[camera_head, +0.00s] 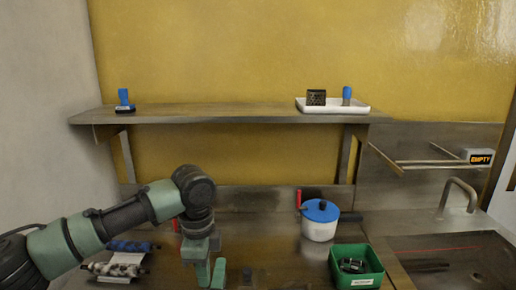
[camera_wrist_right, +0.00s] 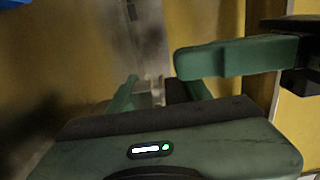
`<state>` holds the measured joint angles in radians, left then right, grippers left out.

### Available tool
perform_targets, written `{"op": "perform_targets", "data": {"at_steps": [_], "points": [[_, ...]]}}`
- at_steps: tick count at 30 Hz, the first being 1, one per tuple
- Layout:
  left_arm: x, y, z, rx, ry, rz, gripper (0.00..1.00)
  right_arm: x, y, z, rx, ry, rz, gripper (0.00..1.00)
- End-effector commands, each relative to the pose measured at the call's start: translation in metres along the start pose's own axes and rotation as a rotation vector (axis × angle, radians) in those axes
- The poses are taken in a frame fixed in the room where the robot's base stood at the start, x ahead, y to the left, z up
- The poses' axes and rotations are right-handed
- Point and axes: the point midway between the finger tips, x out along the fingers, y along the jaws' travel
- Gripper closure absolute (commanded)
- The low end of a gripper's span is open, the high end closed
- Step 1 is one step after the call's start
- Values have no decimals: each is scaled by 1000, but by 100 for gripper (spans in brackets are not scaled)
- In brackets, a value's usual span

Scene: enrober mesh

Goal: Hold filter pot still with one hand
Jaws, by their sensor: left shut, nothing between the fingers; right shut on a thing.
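A white pot (camera_head: 319,231) with a blue lid (camera_head: 321,210) and a small knob stands upright on the metal counter; it is the only pot in view. My left gripper (camera_head: 210,274) points down over the counter, left of the pot and apart from it. Its green fingers are shut with nothing between them. My right gripper shows only in the right wrist view (camera_wrist_right: 155,88). It is shut on a small dark thing (camera_wrist_right: 177,90), mostly hidden by the fingers and too blurred to name. I cannot tell where it is relative to the pot.
Rollers (camera_head: 120,268) lie at the left. A shelf (camera_head: 220,118) above holds a white tray (camera_head: 333,107) and a blue-handled tool (camera_head: 124,101).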

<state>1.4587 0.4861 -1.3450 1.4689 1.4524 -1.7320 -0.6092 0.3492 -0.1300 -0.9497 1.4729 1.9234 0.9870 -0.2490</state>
Motion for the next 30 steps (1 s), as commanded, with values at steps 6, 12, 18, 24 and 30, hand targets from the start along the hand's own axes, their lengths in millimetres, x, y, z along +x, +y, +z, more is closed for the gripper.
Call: {"op": "perform_targets", "data": {"at_steps": [6, 12, 18, 24, 30], "points": [[0, -1, -2, -1, 0, 1, 100, 0, 1, 0, 0, 0, 2, 100], [0, -1, -3, -1, 0, 1, 100, 0, 1, 0, 0, 0, 2, 100], [0, -1, -3, -1, 0, 1, 100, 0, 1, 0, 0, 0, 2, 100], [0, -4, -2, -1, 2, 1, 100, 0, 1, 0, 0, 0, 2, 100], [0, -9, -1, 0, 1, 2, 100, 0, 1, 0, 0, 0, 2, 100]]}}
